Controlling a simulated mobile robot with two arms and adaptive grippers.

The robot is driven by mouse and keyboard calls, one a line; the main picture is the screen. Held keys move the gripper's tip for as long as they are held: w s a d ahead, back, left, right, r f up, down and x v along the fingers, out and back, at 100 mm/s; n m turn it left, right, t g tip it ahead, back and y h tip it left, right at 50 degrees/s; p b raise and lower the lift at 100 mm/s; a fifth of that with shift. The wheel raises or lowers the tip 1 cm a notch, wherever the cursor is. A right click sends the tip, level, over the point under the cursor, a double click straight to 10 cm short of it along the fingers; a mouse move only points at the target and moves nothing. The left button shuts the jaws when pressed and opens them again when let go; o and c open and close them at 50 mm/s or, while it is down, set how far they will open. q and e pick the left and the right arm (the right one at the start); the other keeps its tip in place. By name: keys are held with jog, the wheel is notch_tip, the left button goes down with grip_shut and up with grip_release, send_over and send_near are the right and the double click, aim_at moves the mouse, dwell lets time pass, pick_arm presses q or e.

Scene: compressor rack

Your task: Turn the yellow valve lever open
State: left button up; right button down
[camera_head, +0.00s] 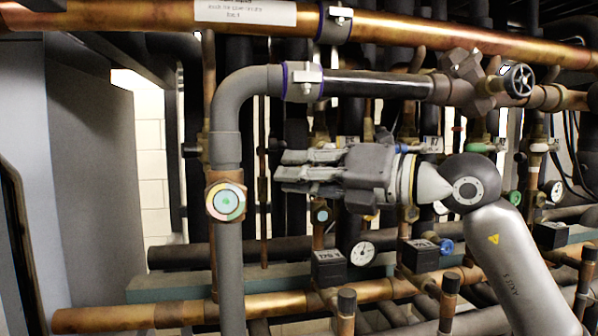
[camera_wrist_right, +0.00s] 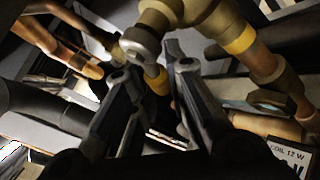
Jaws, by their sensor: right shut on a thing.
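My right gripper (camera_head: 282,166) reaches in from the right in the head view, its fingers pointing left in front of dark vertical pipes. In the wrist view, my right gripper (camera_wrist_right: 147,68) has its two fingers close around a small yellow piece (camera_wrist_right: 157,81), which looks like the valve lever, beside a brass fitting. The fingers are shut on it. Its full shape and angle are hidden by the fingers. In the head view I cannot make out the lever behind the gripper. My left gripper is in neither view.
A grey elbow pipe (camera_head: 229,150) with a round coloured indicator (camera_head: 226,201) stands left of the gripper. A copper pipe (camera_head: 150,15) runs across the top. A black handwheel (camera_head: 518,80) is at upper right. A pressure gauge (camera_head: 362,253) sits below the gripper.

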jog(key=shift+d, duration=0.1)
jog(key=shift+w+d+f+n+g+h+p, duration=0.1)
jog(key=shift+d+f+n+g+h+p, duration=0.15)
jog(key=shift+n+h+p, duration=0.25)
jog(key=shift+d+f+n+g+h+p, duration=0.1)
jog(key=shift+d+n+g+h+p, duration=0.15)
jog(key=shift+n+h, duration=0.25)
jog(key=shift+w+d+f+n+h+p, duration=0.1)
jog(key=shift+d+f+n+h+p, duration=0.3)
jog(key=shift+h, duration=0.35)
jog(key=shift+w+d+f+n+h+p, duration=0.15)
jog(key=shift+d+n+h+p, duration=0.25)
jog(key=shift+h, duration=0.35)
jog(key=shift+s, duration=0.1)
jog(key=shift+a, duration=0.1)
jog(key=c, duration=1.6)
grip_release()
jog(key=shift+o, duration=0.8)
jog(key=shift+s, duration=0.1)
